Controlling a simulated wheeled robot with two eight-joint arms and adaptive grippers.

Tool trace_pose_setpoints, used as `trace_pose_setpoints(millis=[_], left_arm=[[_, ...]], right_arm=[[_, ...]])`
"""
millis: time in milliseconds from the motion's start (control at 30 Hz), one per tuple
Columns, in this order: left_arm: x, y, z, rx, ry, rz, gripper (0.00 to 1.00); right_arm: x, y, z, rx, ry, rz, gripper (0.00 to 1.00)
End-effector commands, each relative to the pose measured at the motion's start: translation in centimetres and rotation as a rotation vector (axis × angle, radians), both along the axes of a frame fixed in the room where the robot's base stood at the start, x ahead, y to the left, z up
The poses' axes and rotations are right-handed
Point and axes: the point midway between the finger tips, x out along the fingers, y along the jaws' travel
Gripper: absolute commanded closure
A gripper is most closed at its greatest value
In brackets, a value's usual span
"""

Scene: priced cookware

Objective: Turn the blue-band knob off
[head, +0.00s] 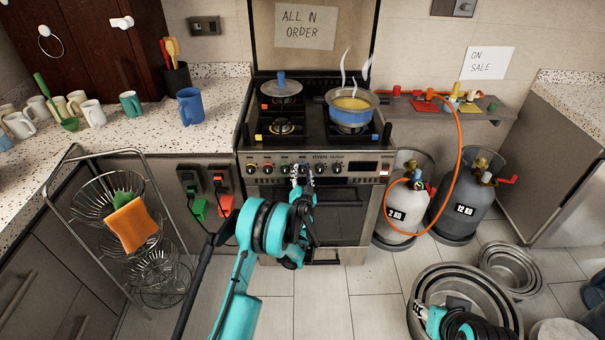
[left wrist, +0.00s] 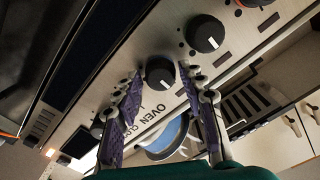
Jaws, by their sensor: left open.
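The stove's front panel (head: 262,160) carries a row of black knobs. My left gripper (head: 302,171) is at the middle of this row in the head view and hides part of it. In the left wrist view the open fingers (left wrist: 162,74) stand on either side of a black knob (left wrist: 160,72) with a white mark. I cannot tell whether they touch it. Another black knob (left wrist: 206,33) sits beside it.
A steaming blue-banded pot (head: 350,112) and a lidded pan (head: 281,89) stand on the stove. Two gas cylinders (head: 455,212) stand right of it. A wire rack (head: 103,200) stands at left. Large metal pots (head: 427,283) lie on the floor at right.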

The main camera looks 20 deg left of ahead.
Motion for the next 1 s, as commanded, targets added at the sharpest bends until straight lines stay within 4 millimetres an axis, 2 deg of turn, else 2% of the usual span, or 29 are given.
trace_pose_setpoints(millis=[200, 400, 1000], left_arm=[[-3.7, -1.1, 0.0, 0.0, 0.0, -0.002, 0.59], [-6.0, -1.8, 0.0, -0.001, 0.0, 0.0, 0.59], [-6.5, -1.8, 0.4, -0.005, 0.002, 0.004, 0.59]], right_arm=[[0.0, 0.0, 0.0, 0.0, 0.0, 0.0, 0.6], [0.0, 0.0, 0.0, 0.0, 0.0, 0.0, 0.6], [0.0, 0.0, 0.0, 0.0, 0.0, 0.0, 0.6]])
